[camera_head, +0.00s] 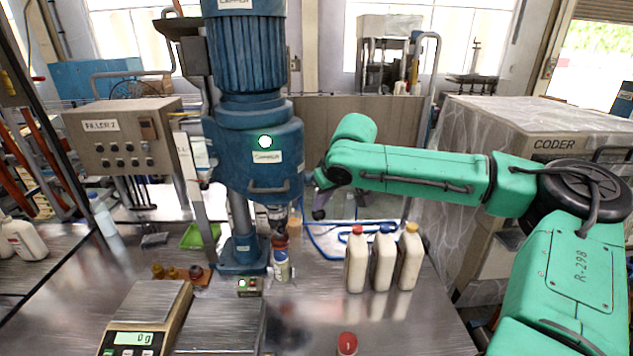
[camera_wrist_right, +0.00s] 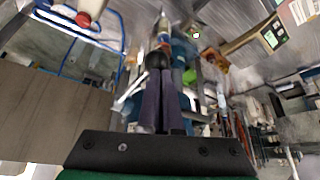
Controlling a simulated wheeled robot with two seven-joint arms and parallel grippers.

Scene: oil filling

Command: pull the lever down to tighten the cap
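The blue capper (camera_head: 255,150) stands upright at the left of centre. In the right wrist view my right gripper's dark purple fingers (camera_wrist_right: 161,78) are close together. A dark round knob (camera_wrist_right: 157,59), seemingly the lever's end, shows at their tips. A pale bar (camera_wrist_right: 132,94) runs beside them. I cannot tell whether the fingers grip the knob. The lever is not clear in the head view. My left gripper is out of view.
Three white bottles (camera_head: 383,262) with coloured caps stand right of the capper. A red cap (camera_head: 347,343) is at the front. A scale (camera_head: 150,312) and the filler box (camera_head: 120,140) are at the left. The steel table is clear at front right.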

